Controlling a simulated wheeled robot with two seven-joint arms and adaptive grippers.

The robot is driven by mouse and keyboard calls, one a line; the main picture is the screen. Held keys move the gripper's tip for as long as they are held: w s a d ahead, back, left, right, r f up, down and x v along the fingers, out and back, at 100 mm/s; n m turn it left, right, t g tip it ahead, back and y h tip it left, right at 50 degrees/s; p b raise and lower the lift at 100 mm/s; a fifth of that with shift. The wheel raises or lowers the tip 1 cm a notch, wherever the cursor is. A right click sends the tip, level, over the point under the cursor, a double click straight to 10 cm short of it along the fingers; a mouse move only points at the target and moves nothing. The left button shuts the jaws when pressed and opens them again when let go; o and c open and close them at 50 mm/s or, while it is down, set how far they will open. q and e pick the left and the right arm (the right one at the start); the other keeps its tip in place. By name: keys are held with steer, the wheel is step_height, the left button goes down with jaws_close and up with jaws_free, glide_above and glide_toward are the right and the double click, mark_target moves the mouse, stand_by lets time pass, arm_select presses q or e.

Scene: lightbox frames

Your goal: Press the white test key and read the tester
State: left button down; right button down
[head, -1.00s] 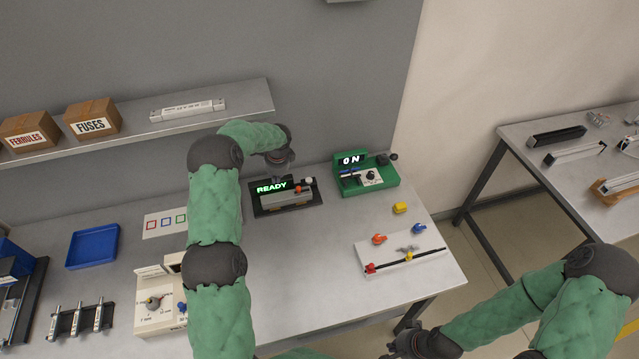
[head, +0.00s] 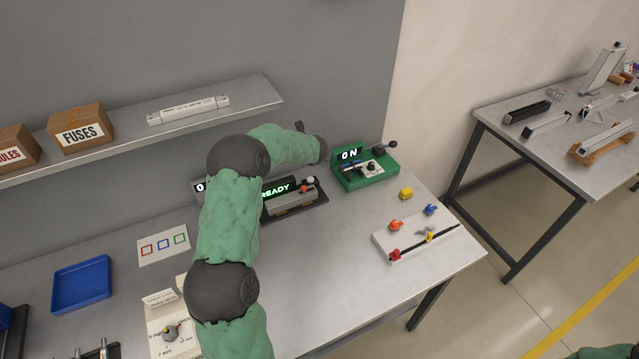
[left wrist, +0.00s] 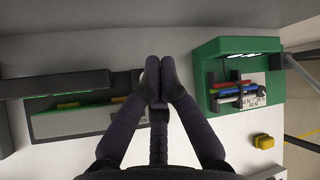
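The tester (head: 292,203) is a dark unit with a grey block and a lit display (head: 275,190) reading "READY", on the bench against the wall. A white key (head: 310,181) stands at its right end beside a red one (head: 304,189). My left arm reaches over from the left, its wrist above and behind that end. In the left wrist view my left gripper (left wrist: 156,78) has its fingertips together, empty, just right of the tester (left wrist: 75,122). The white key is mostly hidden there by the fingers; I cannot tell whether they touch it. My right gripper is out of view.
A green device (head: 365,177) reading "0 N" stands close to the right of the tester. A yellow block (head: 406,193) and a white board (head: 425,243) with coloured clips lie farther right. A shelf (head: 255,97) runs above. The bench centre is clear.

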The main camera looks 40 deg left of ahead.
mark_target(310, 181)
arm_select(q)
steer(key=shift+w, duration=0.1)
steer(key=shift+f, duration=0.1)
step_height(310, 181, down, 8)
steer(key=b, duration=0.6)
steer(key=shift+f+b, duration=0.3)
steer(key=shift+b, duration=0.25)
stand_by(1.1)
steer(key=shift+f+b, duration=0.4)
steer(key=shift+b, duration=0.15)
steer(key=shift+f+b, duration=0.55)
stand_by(0.7)
steer(key=shift+r, duration=0.15)
stand_by(0.3)
steer(key=shift+r+p, duration=0.65)
steer(key=shift+r, duration=0.15)
